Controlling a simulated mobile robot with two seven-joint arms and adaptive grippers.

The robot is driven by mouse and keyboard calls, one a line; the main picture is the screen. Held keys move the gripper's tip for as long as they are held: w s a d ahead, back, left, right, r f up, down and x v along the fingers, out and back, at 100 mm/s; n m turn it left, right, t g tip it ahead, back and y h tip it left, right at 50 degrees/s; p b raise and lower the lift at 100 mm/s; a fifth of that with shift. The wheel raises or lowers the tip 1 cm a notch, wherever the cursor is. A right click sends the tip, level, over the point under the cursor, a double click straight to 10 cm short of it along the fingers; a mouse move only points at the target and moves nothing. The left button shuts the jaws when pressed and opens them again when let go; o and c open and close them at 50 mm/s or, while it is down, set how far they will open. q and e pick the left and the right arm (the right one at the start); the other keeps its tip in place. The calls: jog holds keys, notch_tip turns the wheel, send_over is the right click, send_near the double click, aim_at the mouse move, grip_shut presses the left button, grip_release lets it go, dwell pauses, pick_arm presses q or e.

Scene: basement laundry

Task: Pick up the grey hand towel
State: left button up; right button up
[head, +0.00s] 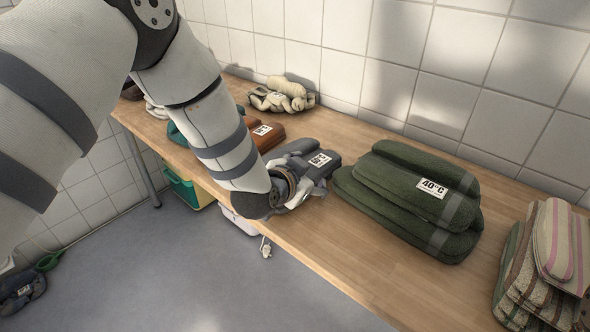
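The grey hand towel (328,157) lies folded on the wooden table, with a white label on top. My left arm comes down from the upper left, and my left gripper (308,188) is at the towel's near side. The gripper and wrist hide the towel's near left part. The fingers are small and partly covered, so I cannot tell whether they are open or closed, or whether they touch the towel. My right gripper is not in view.
A dark green towel stack (400,200) stands close on the right, and striped towels (540,262) are at the far right. A rust-brown towel (268,134) and a cream cloth pile (283,96) lie to the left. A tiled wall (345,77) backs the table.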

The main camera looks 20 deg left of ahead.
pick_arm(q)
jog(key=shift+s, duration=0.1)
jog(key=c, duration=1.2)
jog(key=shift+c, duration=0.2)
notch_tip(320, 180, up, 4)
jog(key=shift+f+p, duration=0.15)
jog(key=shift+p, duration=0.25)
jog(key=s+d+r+p, duration=0.3)
jog(key=s+d+r, duration=0.2)
jog(key=s+r, duration=0.4)
jog(key=s, duration=0.4)
jog(key=shift+r, duration=0.2)
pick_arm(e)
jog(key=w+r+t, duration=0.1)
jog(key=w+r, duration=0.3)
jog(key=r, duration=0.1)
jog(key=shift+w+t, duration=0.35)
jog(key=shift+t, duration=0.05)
